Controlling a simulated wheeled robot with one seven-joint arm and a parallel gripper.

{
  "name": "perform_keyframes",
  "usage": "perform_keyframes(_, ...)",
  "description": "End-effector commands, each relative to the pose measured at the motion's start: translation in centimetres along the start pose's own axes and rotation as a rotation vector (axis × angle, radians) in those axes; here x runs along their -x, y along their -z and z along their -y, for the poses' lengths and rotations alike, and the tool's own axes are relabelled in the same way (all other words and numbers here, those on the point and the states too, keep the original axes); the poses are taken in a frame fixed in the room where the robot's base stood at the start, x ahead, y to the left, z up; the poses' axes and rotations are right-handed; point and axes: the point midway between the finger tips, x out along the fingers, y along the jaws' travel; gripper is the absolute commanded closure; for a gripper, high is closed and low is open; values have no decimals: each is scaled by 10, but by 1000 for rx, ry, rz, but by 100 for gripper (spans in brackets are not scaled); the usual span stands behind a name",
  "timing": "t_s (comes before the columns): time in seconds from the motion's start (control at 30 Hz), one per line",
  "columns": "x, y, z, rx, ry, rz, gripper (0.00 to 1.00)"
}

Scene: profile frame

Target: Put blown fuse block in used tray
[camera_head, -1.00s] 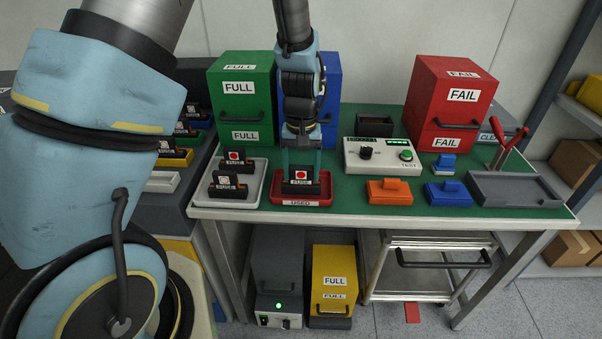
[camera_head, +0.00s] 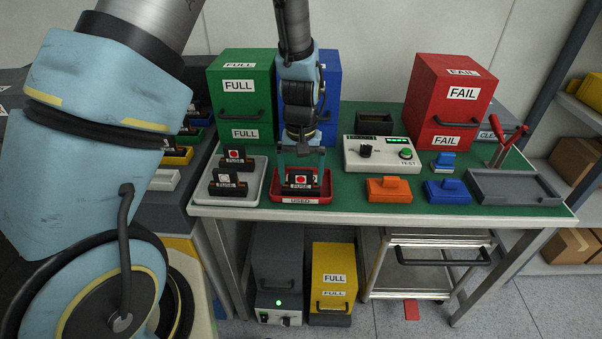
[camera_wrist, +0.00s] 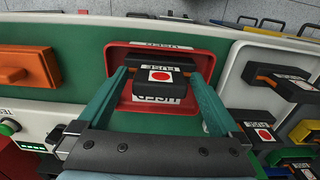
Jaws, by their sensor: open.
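A dark fuse block with a red dot on its label (camera_head: 300,182) sits upright inside the red used tray (camera_head: 297,201), and it also shows in the wrist view (camera_wrist: 160,77). My gripper (camera_head: 302,166) is open over the tray. Its two teal fingers stand on either side of the block, with a gap visible, and they show in the wrist view (camera_wrist: 160,88).
The test box (camera_head: 381,155) stands close right of the used tray. An orange block (camera_head: 389,190) and a blue block (camera_head: 447,192) lie farther right. Green (camera_head: 240,100) and blue bins stand behind my gripper.

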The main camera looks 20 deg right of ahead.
Motion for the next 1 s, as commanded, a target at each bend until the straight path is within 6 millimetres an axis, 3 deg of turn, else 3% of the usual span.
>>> perform_keyframes(0.27,23,1,-1,-1,-2,-4,0)
perform_keyframes(0.7,107,1,0,-1,-1,-3,0)
perform_keyframes(1.0,123,0,0,0,0,0,0)
